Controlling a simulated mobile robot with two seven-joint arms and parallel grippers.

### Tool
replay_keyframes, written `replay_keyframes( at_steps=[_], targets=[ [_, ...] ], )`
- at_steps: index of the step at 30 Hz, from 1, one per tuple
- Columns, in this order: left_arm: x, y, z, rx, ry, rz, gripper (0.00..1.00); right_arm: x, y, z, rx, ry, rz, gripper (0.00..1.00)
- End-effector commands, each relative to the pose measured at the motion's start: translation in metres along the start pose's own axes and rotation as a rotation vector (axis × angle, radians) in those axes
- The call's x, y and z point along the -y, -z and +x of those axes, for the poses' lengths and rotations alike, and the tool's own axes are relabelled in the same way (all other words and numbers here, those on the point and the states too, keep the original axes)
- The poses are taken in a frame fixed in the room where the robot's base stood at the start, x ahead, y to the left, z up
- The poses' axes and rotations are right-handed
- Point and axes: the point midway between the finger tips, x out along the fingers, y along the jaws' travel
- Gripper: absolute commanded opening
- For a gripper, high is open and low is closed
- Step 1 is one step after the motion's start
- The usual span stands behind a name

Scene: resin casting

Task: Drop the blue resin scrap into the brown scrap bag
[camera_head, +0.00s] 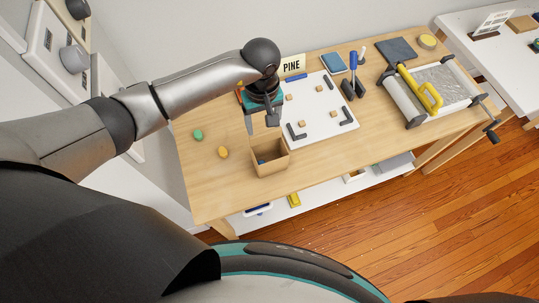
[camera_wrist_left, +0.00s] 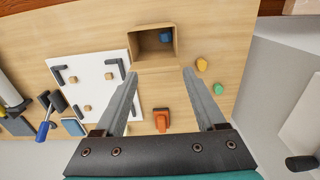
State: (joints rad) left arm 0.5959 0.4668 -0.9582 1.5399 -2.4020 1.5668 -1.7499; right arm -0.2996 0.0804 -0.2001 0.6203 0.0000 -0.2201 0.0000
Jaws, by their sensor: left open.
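The brown scrap bag (camera_head: 270,164) stands open-topped on the wooden table, near its front edge. It also shows in the left wrist view (camera_wrist_left: 153,62). The blue resin scrap (camera_wrist_left: 166,37) lies inside the bag; in the head view only a bit of blue (camera_head: 262,161) shows over the bag's wall. My left gripper (camera_head: 262,127) is open, its fingers pointing down, above the table just behind the bag. In the left wrist view, nothing is between its fingertips (camera_wrist_left: 160,73). My right gripper is not in view.
A green scrap (camera_head: 198,135) and a yellow scrap (camera_head: 222,152) lie left of the bag. A white board (camera_head: 318,117) with several small blocks and dark corner pieces lies to the right. An orange object (camera_wrist_left: 162,119) lies behind the bag. A roller press (camera_head: 440,85) stands farther right.

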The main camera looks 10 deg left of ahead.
Motion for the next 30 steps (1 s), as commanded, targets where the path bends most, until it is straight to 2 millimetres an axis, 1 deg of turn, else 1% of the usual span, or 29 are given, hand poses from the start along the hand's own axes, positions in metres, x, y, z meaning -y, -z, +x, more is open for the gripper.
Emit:
replay_keyframes(
  at_steps=[5,12,15,18,21,24,30],
  targets=[
    [-0.001,0.003,-0.032,-0.008,-0.004,0.003,0.72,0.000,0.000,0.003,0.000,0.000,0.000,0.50],
    [-0.001,0.002,-0.089,-0.007,-0.004,0.003,0.72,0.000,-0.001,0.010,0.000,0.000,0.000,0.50],
    [0.000,0.002,-0.110,-0.006,-0.002,0.002,0.72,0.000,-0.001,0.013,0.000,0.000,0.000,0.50],
    [0.000,0.001,-0.126,-0.004,-0.001,0.002,0.72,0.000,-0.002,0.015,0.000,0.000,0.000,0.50],
    [0.000,0.000,-0.136,-0.003,-0.001,0.001,0.72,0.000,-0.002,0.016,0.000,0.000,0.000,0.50],
    [0.000,0.000,-0.142,-0.002,0.001,0.001,0.72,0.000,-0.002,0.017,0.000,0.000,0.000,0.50],
    [0.000,0.000,-0.144,0.000,0.001,0.001,0.72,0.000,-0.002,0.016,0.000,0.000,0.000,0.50]
  ],
)
